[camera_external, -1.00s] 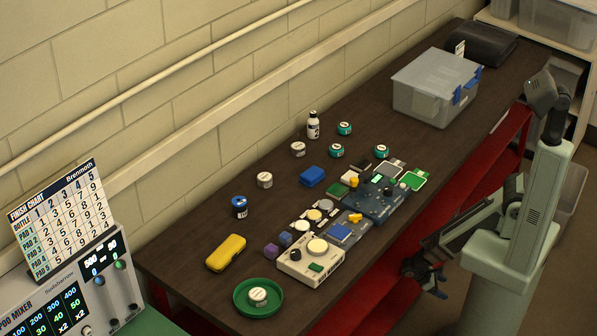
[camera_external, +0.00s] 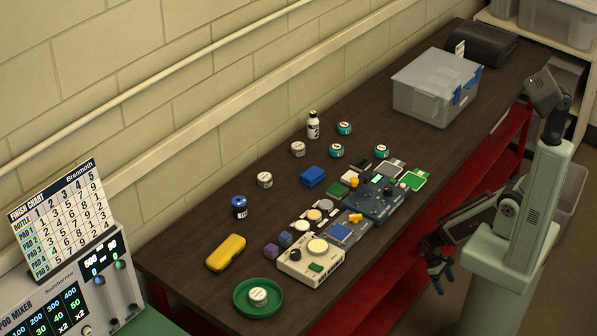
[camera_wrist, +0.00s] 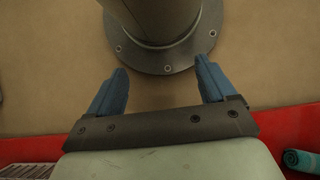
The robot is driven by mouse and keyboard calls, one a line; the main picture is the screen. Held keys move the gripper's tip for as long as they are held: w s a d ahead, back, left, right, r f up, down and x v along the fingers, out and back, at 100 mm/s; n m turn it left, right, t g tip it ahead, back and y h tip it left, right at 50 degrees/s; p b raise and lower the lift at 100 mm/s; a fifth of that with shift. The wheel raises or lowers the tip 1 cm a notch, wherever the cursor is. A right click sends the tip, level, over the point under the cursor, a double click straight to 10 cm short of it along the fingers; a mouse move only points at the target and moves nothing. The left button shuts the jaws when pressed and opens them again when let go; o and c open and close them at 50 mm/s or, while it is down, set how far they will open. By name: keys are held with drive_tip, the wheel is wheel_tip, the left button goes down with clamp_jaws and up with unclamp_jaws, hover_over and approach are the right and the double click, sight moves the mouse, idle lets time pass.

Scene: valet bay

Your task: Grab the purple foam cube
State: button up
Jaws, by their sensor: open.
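A small purple foam cube (camera_external: 271,251) sits on the dark table near its front edge, just left of a cream device. A blue cube (camera_external: 285,239) stands right beside it, at its upper right. My gripper (camera_external: 440,278) hangs low in front of the table, well to the right of the purple cube and off the tabletop. In the wrist view its two blue fingers (camera_wrist: 160,88) are spread apart with nothing between them. The purple cube does not show in the wrist view.
A green dish (camera_external: 239,301) with a white jar, a yellow case (camera_external: 226,252) and a cream device (camera_external: 325,275) lie around the cube. Circuit boards (camera_external: 380,198) fill the table's front middle. A clear bin (camera_external: 410,97) stands farther back. The wrist view shows floor and a round base plate (camera_wrist: 207,40).

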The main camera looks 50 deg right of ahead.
idle(0.4)
drive_tip(key=c, duration=0.7)
drive_tip(key=shift+o, duration=0.2)
drive_tip(key=shift+a, duration=0.1)
